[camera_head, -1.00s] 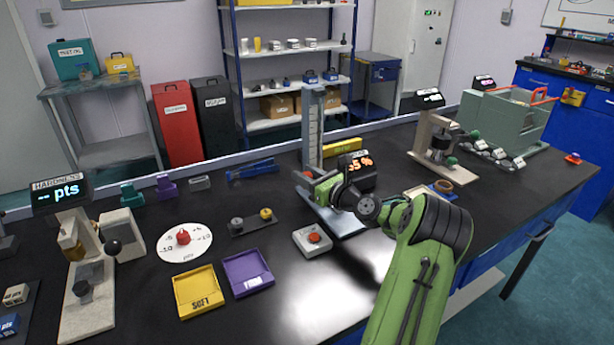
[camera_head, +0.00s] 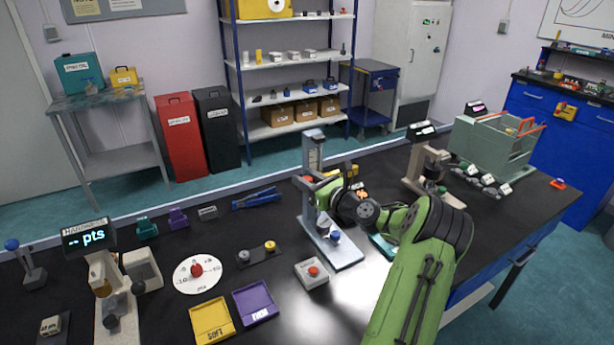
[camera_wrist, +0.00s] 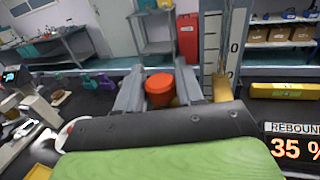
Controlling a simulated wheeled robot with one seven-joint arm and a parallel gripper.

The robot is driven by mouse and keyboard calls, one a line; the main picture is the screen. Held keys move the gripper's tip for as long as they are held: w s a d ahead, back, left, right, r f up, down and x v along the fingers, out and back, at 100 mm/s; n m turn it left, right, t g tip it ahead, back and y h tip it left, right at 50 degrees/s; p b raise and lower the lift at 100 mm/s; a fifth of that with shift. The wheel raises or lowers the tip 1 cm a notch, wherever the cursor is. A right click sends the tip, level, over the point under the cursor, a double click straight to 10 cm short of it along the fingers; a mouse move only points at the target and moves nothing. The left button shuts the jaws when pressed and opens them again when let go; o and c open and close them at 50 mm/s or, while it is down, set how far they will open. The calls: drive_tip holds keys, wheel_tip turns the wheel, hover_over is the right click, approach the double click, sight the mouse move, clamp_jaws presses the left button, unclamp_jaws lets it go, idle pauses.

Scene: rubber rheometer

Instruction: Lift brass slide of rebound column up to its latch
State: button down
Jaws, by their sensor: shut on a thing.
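The rebound column (camera_head: 313,150) stands upright on its pale base plate. Its scale (camera_wrist: 211,52) also shows close on the right in the wrist view. My gripper (camera_head: 309,185) is beside the column, well above the base plate. In the wrist view my gripper (camera_wrist: 159,77) has its two grey fingers on either side of an orange-red knob (camera_wrist: 159,88) and is shut on it. The brass slide (camera_wrist: 222,90) shows just right of the right finger, at the column. The latch cannot be made out.
A rebound display (camera_wrist: 295,145) reads 35 %. A red push-button box (camera_head: 312,273), a yellow tray (camera_head: 212,322) and a purple tray (camera_head: 255,302) lie in front. Blue pliers (camera_head: 256,198) lie left of the column. Another bench instrument (camera_head: 425,170) stands right.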

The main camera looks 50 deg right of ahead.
wheel_tip(320, 180, up, 9)
drive_tip(key=p, duration=0.8)
drive_tip(key=shift+r, duration=0.1)
drive_tip(key=c, duration=0.8)
unclamp_jaws()
drive_tip(key=shift+c, duration=0.2)
drive_tip(key=shift+o, duration=0.2)
drive_tip(key=shift+s, duration=0.2)
drive_tip(key=s, duration=1.5)
drive_tip(key=shift+s+a+b, duration=0.2)
drive_tip(key=shift+a+b, duration=0.15)
drive_tip(key=shift+w, duration=0.1)
